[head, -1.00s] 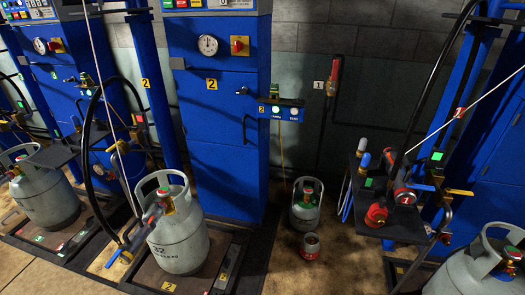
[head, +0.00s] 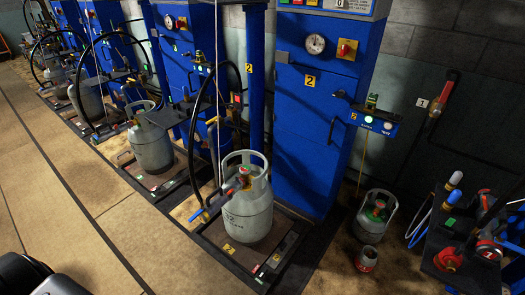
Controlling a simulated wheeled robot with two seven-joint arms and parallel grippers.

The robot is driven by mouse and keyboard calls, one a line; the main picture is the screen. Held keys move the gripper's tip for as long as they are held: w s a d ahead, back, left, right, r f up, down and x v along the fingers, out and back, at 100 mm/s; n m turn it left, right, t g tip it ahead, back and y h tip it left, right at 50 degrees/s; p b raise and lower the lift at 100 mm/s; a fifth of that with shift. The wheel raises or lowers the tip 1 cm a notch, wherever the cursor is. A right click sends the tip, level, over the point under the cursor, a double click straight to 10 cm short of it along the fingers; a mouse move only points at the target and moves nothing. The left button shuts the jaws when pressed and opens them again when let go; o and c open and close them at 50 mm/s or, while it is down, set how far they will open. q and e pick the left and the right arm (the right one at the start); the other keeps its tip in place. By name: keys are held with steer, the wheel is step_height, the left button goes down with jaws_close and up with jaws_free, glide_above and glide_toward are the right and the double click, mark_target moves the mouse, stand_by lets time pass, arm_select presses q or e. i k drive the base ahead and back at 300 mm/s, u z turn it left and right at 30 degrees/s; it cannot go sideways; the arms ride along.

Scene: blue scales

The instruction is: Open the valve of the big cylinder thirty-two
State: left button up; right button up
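The big grey cylinder (head: 246,218) with a number on its side, hard to read now and 32 in the earlier frame, stands upright on a low dark scale platform (head: 283,254) near the middle of the head view. It has an open collar handle on top. Its valve (head: 243,172), with red and yellowish parts, sits inside the collar and is partly hidden by it.
A blue cabinet (head: 312,130) marked 2 stands behind the cylinder. A small cylinder (head: 375,213) and a tiny can (head: 366,259) stand on the floor to the right. A cluttered dark stand (head: 450,248) is at far right. Open floor (head: 90,215) lies to the left.

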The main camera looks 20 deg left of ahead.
mark_target(244, 170)
steer(key=k, duration=1.3)
steer(key=u, duration=0.35)
steer(key=i, duration=0.4)
steer(key=u, duration=0.55)
steer(key=i, duration=1.75)
steer(key=z, duration=1.15)
steer(key=i, duration=0.4)
steer(key=z, duration=0.4)
